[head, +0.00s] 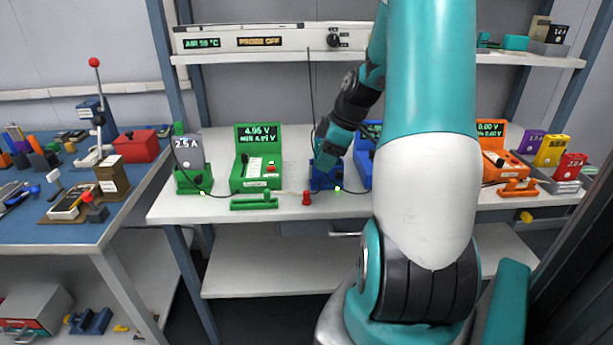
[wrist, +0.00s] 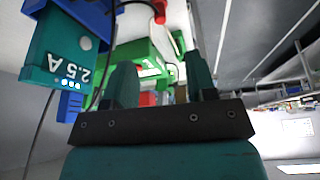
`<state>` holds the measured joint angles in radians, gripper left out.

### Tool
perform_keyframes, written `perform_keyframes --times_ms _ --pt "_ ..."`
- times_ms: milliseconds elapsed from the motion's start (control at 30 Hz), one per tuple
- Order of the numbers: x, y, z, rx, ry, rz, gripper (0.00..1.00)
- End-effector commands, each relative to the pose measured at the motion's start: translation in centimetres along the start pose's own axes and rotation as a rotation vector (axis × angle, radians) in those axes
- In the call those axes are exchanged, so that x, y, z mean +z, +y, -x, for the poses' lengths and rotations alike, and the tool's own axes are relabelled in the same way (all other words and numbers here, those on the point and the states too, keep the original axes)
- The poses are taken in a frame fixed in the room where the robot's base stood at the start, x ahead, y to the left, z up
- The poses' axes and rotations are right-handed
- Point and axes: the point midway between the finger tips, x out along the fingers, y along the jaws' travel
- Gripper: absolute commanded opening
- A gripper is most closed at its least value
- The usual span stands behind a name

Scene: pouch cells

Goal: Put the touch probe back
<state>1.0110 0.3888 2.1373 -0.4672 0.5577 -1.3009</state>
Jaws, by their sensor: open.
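The touch probe (head: 306,198) appears as a small red piece with a pale thin part, at the front of the bench between a green cradle (head: 254,202) and a blue holder (head: 322,181). Its red end shows at the top of the wrist view (wrist: 159,11). The green cradle stands in front of the green meter (head: 257,165) and looks empty. My gripper (head: 326,162) is above or beside the blue holder; the head view does not separate them. In the wrist view my gripper (wrist: 162,82) is open, with nothing clearly held between its fingers.
A teal block marked 2.5 A (wrist: 65,60) is close to my left finger in the wrist view. A grey cell (head: 187,150) stands in a green holder at left. A dark cable runs along the bench. An orange meter (head: 500,160) stands at right; a shelf (head: 270,57) hangs above.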

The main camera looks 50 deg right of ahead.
Motion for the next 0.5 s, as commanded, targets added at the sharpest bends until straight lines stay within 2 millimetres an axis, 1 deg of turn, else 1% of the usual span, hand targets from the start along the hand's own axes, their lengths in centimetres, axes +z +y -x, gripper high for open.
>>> perform_keyframes --times_ms 167,233,267,367,400,467,500 --pt "-0.3 -0.2 0.3 -0.003 0.000 0.002 0.52" --pt "-1.7 -1.0 0.2 -0.014 -0.001 0.007 0.52" --pt "-2.7 -1.6 0.2 -0.022 -0.002 0.010 0.52" --pt "-7.6 -5.4 0.1 -0.063 -0.008 0.020 0.52" --pt "-9.9 -7.7 0.1 -0.086 -0.014 0.023 0.52" --pt "-13.0 -11.9 0.2 -0.122 -0.026 0.026 0.52" --pt "-14.7 -14.9 0.4 -0.145 -0.035 0.026 0.52"
